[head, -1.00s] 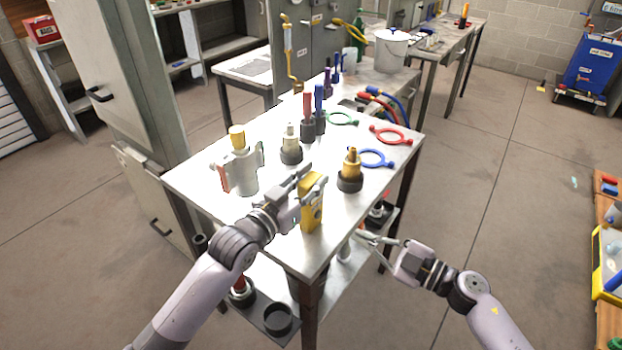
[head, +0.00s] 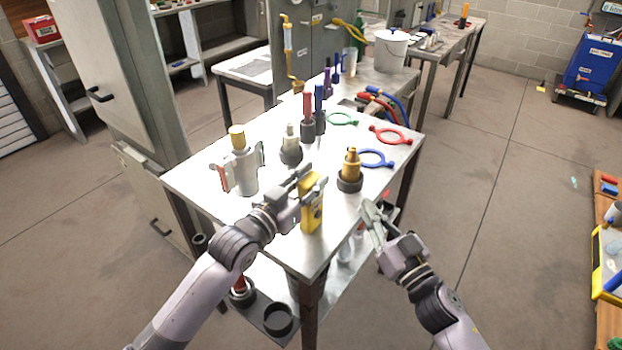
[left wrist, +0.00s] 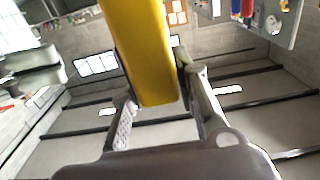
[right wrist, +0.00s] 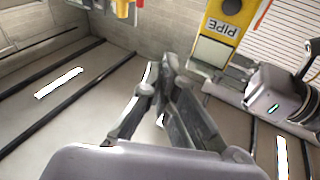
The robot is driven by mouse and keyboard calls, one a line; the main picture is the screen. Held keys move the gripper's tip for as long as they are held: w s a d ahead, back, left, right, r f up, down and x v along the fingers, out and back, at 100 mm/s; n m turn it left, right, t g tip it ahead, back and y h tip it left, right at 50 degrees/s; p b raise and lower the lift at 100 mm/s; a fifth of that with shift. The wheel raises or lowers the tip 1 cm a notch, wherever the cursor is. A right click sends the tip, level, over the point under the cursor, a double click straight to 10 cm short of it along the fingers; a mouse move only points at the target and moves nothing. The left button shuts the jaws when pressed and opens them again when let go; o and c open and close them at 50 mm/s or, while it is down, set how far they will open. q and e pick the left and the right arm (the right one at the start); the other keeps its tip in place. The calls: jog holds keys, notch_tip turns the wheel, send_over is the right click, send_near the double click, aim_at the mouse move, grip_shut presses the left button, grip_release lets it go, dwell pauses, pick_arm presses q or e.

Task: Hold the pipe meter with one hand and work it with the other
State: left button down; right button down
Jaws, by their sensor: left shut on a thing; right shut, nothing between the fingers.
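The yellow pipe meter (head: 312,205) is upright at the front of the metal table in the head view. My left gripper (head: 302,186) is shut on it from the left. In the left wrist view the yellow body (left wrist: 142,55) sits between the two fingers. In the right wrist view the meter (right wrist: 222,30) shows a "PIPE" label and a pale panel, upside down. My right gripper (head: 370,215) is shut and empty, to the right of the meter at the table's right edge, apart from it. Whether the meter's base touches the table is unclear.
The table (head: 275,225) also holds a grey canister with a yellow cap (head: 240,165), a brass fitting (head: 350,170), a white-tipped fitting (head: 291,148), screwdrivers in holders, and red (head: 390,135), blue (head: 376,158) and green rings. Free floor lies to the right.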

aim_at(318, 214)
jog(key=s+f+m+g+h, duration=0.3)
jog(key=f+m+h, duration=0.3)
jog(key=m, duration=0.8)
jog(key=shift+h, duration=0.3)
jog(key=shift+w+a+r, duration=0.2)
jog(key=shift+w+a, duration=0.6)
jog(key=shift+a, duration=0.35)
jog(key=shift+w+a+r, duration=0.2)
jog(key=shift+w+a, duration=0.65)
jog(key=shift+a, duration=0.35)
jog(key=shift+w+a+r, duration=0.2)
jog(key=shift+w+a, duration=0.6)
jog(key=shift+a, duration=0.35)
jog(key=shift+w+a, duration=0.1)
jog(key=shift+w+a, duration=0.15)
jog(key=shift+a, duration=0.1)
jog(key=shift+s+d, duration=0.25)
jog(key=shift+d, duration=0.15)
